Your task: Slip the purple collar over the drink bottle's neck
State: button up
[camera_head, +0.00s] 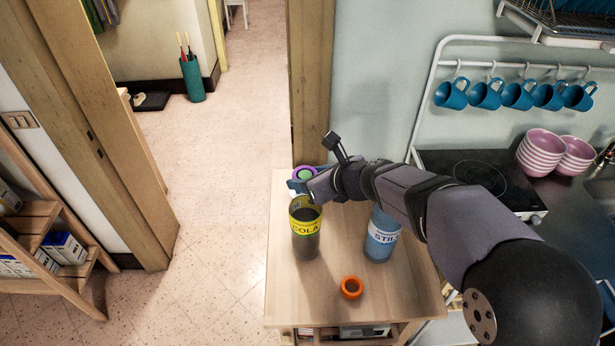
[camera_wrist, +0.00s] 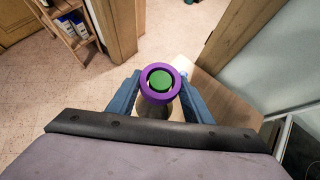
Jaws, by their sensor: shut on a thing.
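The purple collar (camera_wrist: 142,82) is held between the two blue fingers of my gripper (camera_wrist: 160,94). A round green cap (camera_wrist: 160,81) shows inside its hole, with a dark gap around it. The collar (camera_head: 296,171) and green cap (camera_head: 306,174) also show in the head view, at the table's far edge. The drink bottle (camera_head: 305,245), with a yellow COLA label, stands upright just in front of my gripper (camera_head: 305,181). My gripper hides the link between bottle and cap. I cannot tell how far down the collar sits.
A blue bottle labelled STILL (camera_head: 381,240) stands to the right, its top hidden by my arm. An orange ring (camera_head: 351,288) lies near the front of the wooden table (camera_head: 400,300). Blue mugs (camera_head: 487,95) hang on a rail, and pink bowls (camera_head: 540,150) stand at the right.

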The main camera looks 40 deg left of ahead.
jog(key=shift+f+b, duration=1.55)
jog(key=shift+f, duration=0.2)
jog(key=o, duration=1.5)
jog(key=b+v, duration=0.1)
jog(key=v, duration=0.6)
jog(key=shift+d+r, duration=0.15)
